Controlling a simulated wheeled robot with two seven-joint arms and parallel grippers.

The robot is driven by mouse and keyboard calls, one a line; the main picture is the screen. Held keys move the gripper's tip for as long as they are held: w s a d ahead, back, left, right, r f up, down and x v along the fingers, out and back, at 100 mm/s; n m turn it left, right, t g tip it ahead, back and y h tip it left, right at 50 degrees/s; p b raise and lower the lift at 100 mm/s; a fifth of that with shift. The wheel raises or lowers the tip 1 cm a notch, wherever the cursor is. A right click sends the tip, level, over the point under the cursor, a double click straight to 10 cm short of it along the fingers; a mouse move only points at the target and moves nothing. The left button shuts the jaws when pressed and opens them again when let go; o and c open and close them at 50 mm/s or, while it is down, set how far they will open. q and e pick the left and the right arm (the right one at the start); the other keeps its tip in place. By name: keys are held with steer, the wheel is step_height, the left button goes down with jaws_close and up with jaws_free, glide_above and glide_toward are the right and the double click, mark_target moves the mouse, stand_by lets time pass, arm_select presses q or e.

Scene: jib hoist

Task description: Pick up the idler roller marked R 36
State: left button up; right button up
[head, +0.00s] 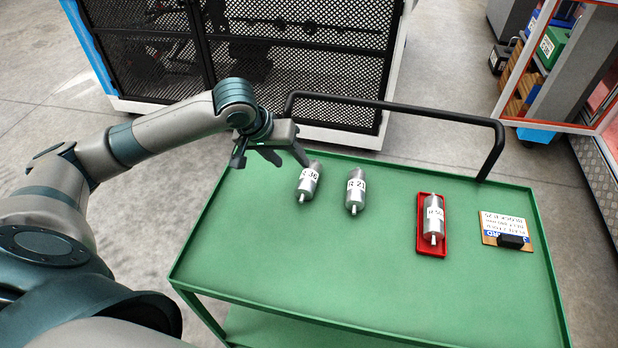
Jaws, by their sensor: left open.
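The idler roller marked R 36 (308,182) is a silver cylinder with a white label and thin shaft ends. It lies on the green cart top (330,260) near the far left. My left gripper (274,157) is open and empty, just left of the far end of this roller; one finger appears close to it, and I cannot tell whether they touch. A similar roller marked R 21 (356,190) lies to the right. My right gripper does not show.
A third roller (433,222) lies in a red tray (421,243) to the right. A label card (507,227) with a black block (510,242) is at the right. A black handle rail (420,110) spans the cart's far edge. The near cart top is clear.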

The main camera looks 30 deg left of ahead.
arm_select(q)
glide_above(305, 177)
steer(key=s+a, duration=0.1)
steer(key=s, duration=0.1)
step_height(305, 177, down, 5)
steer(key=shift+a+r+p, duration=0.1)
steer(key=shift+r+p, duration=0.05)
steer(key=shift+p, duration=0.2)
steer(key=shift+w+f, duration=0.1)
steer(key=shift+f, duration=0.2)
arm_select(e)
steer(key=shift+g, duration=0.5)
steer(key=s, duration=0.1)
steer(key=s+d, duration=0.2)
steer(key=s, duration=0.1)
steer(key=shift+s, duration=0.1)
